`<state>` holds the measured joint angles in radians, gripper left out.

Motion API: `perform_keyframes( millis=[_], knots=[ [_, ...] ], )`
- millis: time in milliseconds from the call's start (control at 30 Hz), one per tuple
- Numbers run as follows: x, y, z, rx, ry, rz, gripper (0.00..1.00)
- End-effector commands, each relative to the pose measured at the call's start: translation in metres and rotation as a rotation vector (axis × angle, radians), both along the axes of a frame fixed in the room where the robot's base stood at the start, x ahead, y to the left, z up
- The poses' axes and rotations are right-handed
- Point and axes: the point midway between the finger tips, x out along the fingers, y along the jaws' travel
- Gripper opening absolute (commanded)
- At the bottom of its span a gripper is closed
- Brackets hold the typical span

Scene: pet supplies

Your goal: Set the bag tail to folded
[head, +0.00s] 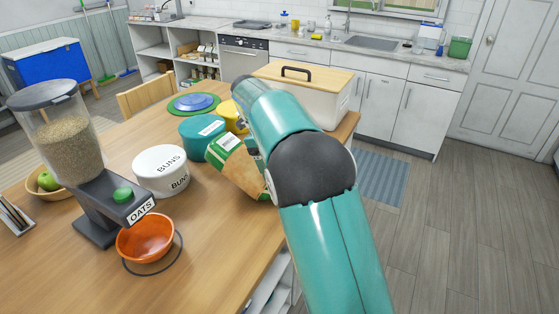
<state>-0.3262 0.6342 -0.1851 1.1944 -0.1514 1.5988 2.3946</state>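A brown paper bag with green parts and a white label (238,168) stands tilted on the wooden table, just left of my arm. Its green end with the label points up and left. My teal arm covers its right side, so I cannot tell whether its tail is folded or open. The fingers are hidden behind my arm. I cannot see whether they touch the bag.
The wooden table (205,282) also holds a white BUNS tin (160,184), a teal tin (197,148), a yellow container (233,116), an orange bowl (145,238), an oats dispenser (72,150) and a white bread box (318,104). The table front is clear; open floor lies right.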

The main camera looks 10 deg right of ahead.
Motion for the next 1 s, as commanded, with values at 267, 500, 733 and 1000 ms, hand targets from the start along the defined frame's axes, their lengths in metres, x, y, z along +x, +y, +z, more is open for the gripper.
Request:
perform_keyframes(
  millis=[267, 500, 733, 1000],
  knots=[
    [0.0014, 0.0032, -0.0032, 0.003, 0.001, 0.002, 0.38],
    [0.0014, 0.003, -0.0031, 0.003, 0.001, 0.001, 0.38],
    [0.0014, 0.0025, -0.0029, 0.002, 0.001, 0.001, 1.0],
    [0.0042, 0.0053, 0.0065, 0.002, -0.001, 0.001, 1.0]
  ],
)
